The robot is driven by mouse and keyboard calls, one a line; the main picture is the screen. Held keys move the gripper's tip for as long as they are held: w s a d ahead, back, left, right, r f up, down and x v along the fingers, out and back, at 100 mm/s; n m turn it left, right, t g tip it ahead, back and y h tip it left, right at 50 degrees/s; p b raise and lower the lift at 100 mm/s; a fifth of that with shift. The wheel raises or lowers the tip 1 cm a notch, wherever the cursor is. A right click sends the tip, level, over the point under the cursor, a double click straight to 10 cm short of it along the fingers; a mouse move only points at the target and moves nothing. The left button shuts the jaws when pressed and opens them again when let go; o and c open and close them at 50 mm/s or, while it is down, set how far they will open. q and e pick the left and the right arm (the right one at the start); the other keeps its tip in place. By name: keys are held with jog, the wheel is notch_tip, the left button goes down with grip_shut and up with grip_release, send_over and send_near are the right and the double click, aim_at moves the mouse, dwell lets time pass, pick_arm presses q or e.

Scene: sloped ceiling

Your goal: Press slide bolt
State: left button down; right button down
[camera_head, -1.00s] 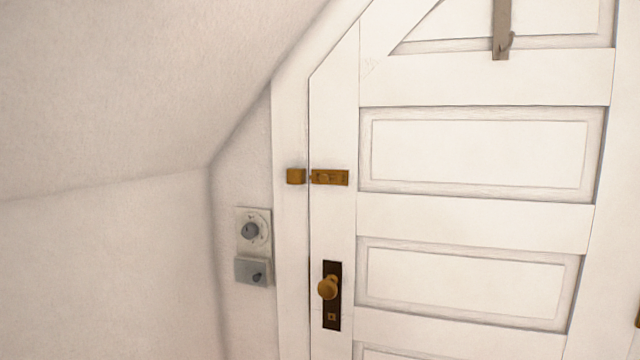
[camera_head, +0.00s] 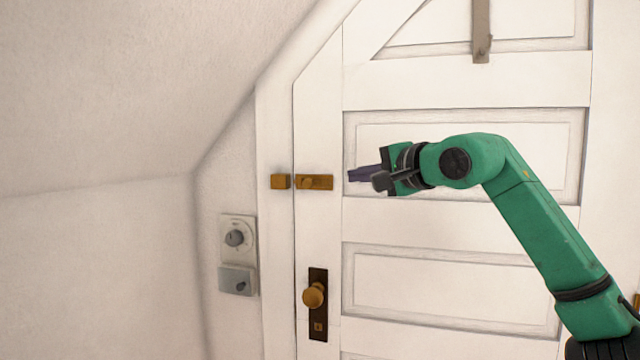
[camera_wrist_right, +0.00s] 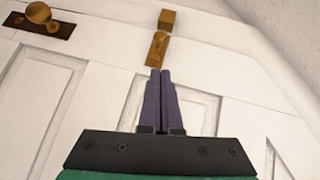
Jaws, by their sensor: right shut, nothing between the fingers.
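The brass slide bolt (camera_head: 315,182) is mounted on the left edge of the white door, with its brass keeper (camera_head: 281,181) on the frame just left of it. My right gripper (camera_head: 350,175) is shut and empty, pointing left a short way right of the bolt. In the right wrist view, the shut purple fingers (camera_wrist_right: 160,72) point at the near end of the bolt (camera_wrist_right: 157,48), with the keeper (camera_wrist_right: 168,20) beyond it. I cannot tell from this view whether the fingertips touch the bolt plate; in the head view there is a gap. My left gripper is not in view.
A brass knob (camera_head: 314,295) on a dark plate sits below the bolt; it also shows in the wrist view (camera_wrist_right: 38,12). Grey wall switches (camera_head: 237,255) are left of the frame. A grey metal strap (camera_head: 481,30) hangs at the top. The sloped ceiling closes in at left.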

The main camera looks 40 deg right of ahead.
jog(key=s+d, duration=0.1)
jog(key=p, duration=1.1)
send_near(323, 182)
jog(key=w+r, duration=0.1)
jog(key=w, duration=0.2)
jog(key=shift+h, duration=0.4)
jog(key=w+p, duration=0.1)
jog(key=w+a+f+p, duration=0.1)
jog(key=w+a+f, duration=0.1)
jog(key=shift+w+p, duration=0.15)
jog(key=shift+p, duration=0.25)
jog(key=shift+d, duration=0.1)
